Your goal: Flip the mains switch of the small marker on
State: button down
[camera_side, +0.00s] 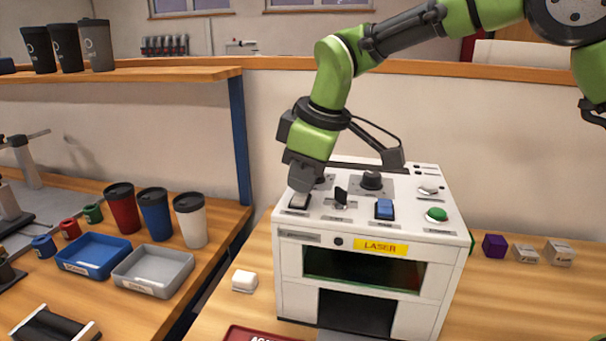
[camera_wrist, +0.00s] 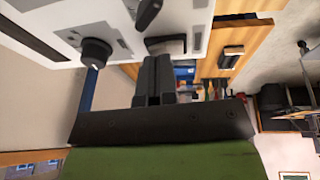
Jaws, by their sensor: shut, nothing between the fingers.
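The small marker (camera_side: 300,260) is a white box with a yellow LASER label, a dark window and an open slot below. Its top panel carries a white rocker switch (camera_side: 299,201) at the front left, a black key-like knob, a blue rocker (camera_side: 384,208), a green button (camera_side: 437,214) and a black round knob (camera_side: 371,180). My gripper (camera_side: 304,178) is shut and empty, pointing down just above the white rocker at the panel's left. I cannot tell if it touches. In the wrist view the shut fingers (camera_wrist: 156,78) reach towards a dark-framed switch (camera_wrist: 167,45).
A small white block (camera_side: 244,281) lies left of the marker. Purple (camera_side: 494,245) and pale blocks lie to its right. A red tray (camera_side: 260,334) is in front. Blue (camera_side: 93,255) and grey (camera_side: 153,271) trays and several cups stand on the left bench.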

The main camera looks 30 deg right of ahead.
jog(key=shift+w+d+f+g+y, duration=0.15)
jog(key=shift+d+f+g+y, duration=0.05)
jog(key=shift+f+g+y, duration=0.1)
jog(key=shift+a, duration=0.15)
jog(key=shift+s+a+r, duration=0.1)
jog(key=shift+s+a, duration=0.35)
jog(key=shift+s, duration=0.15)
jog(key=shift+a+r, duration=0.1)
jog(key=shift+r, duration=0.4)
jog(key=s+a+v, duration=0.1)
jog(key=a+v, duration=0.1)
jog(key=v, duration=1)
jog(key=shift+d+r, duration=0.25)
jog(key=shift+r, duration=0.2)
